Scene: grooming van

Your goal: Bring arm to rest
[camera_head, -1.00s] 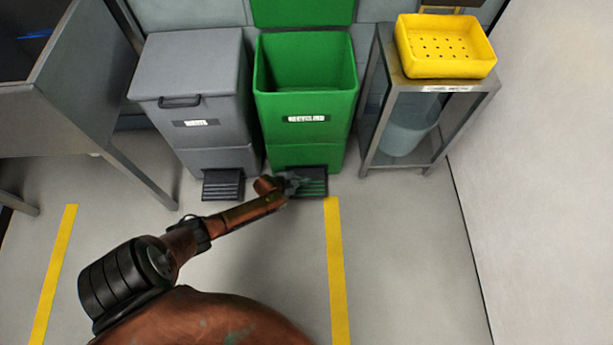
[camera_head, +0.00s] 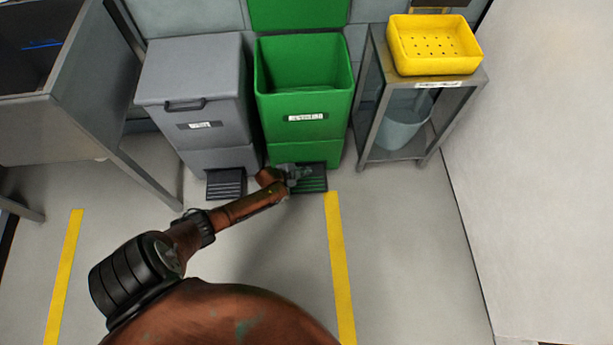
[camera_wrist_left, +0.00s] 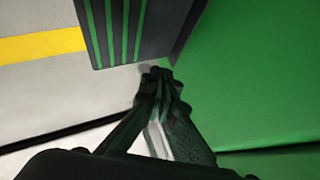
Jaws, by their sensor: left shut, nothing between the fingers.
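My left arm reaches forward from the lower left in the head view. Its left gripper (camera_head: 300,173) is shut and empty, in front of the green recycling bin (camera_head: 303,128), over or beside that bin's black pedal (camera_head: 311,179). The green bin's lid stands open and its inside looks empty. In the left wrist view the shut fingertips (camera_wrist_left: 160,74) point toward the striped pedal (camera_wrist_left: 120,28), with the green bin wall (camera_wrist_left: 250,80) close on the right. I cannot tell whether the fingers touch the pedal. My right gripper is not in view.
A grey bin (camera_head: 195,90) with its lid closed stands left of the green one. A metal stand (camera_head: 440,150) with a yellow perforated basket (camera_head: 434,58) and a bluish bucket (camera_head: 402,122) is at the right. A grey table (camera_head: 90,110) stands left. Floor between the yellow lines is clear.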

